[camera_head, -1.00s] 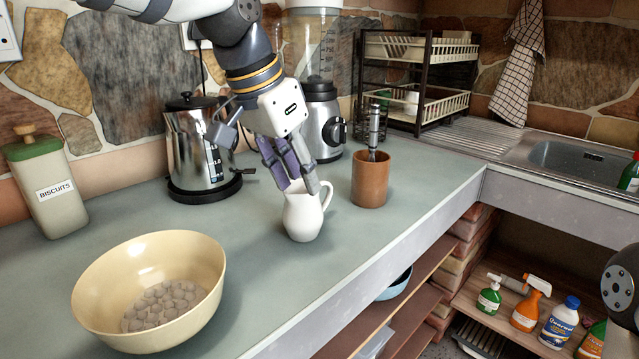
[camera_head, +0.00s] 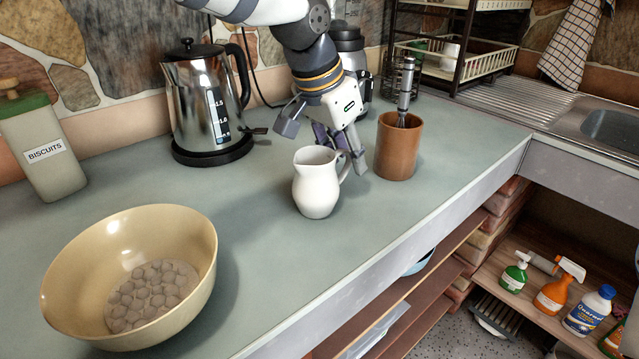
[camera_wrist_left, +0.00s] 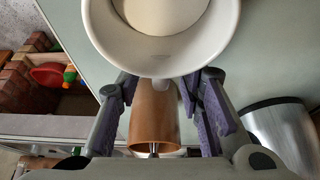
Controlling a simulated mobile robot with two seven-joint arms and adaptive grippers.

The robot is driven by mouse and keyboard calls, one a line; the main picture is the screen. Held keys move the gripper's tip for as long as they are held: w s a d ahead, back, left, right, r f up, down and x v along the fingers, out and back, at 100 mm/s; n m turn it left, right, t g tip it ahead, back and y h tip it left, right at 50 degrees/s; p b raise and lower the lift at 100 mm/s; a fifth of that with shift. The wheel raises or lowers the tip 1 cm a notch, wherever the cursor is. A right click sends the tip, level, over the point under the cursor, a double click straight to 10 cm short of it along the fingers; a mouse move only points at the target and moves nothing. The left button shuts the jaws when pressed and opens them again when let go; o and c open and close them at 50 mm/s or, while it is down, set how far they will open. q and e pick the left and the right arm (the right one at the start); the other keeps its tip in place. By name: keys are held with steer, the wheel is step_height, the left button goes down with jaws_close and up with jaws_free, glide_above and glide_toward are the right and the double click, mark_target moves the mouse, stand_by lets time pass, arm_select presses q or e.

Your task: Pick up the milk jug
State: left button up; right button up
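The white milk jug (camera_head: 316,186) stands upright on the grey-green counter in the head view. Its handle is on its right side. In the left wrist view I look down into the jug (camera_wrist_left: 222,38), with its handle towards the gripper. My left gripper (camera_head: 340,148) is at the handle side of the jug, partly behind it. In the left wrist view the fingers of this gripper (camera_wrist_left: 165,103) are spread, one on each side of the handle. I cannot tell whether either finger touches the jug. My right gripper is out of view.
A brown utensil pot (camera_head: 398,150) stands close to the right of the gripper. A steel kettle (camera_head: 200,105) is behind left. A cream bowl (camera_head: 75,262) with round lumps is front left. The counter's front edge (camera_head: 400,222) runs near the jug. Counter left of the jug is clear.

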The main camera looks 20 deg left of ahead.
arm_select(q)
steer(key=shift+c, duration=0.3)
jaws_close()
steer(key=shift+r, duration=0.1)
steer(key=shift+r, duration=0.1)
